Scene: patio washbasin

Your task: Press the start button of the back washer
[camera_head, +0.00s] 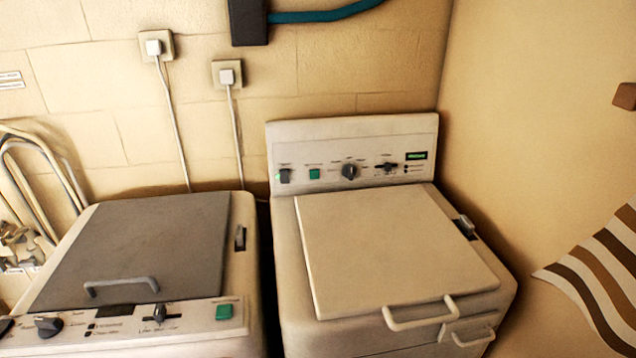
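Two top-loading washers stand side by side. The right washer (285,240) has a beige closed lid (390,245) and an upright control panel (350,135) along its rear edge. I cannot tell from labels which is the back washer. Neither gripper is in view.
Two plugged wall sockets (156,45) (227,74) have cords running down behind the washers. A side wall (540,120) closes off the right, with a striped cloth (600,280) there. Curved metal tubes (40,160) stand at the left. The space above both lids is clear.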

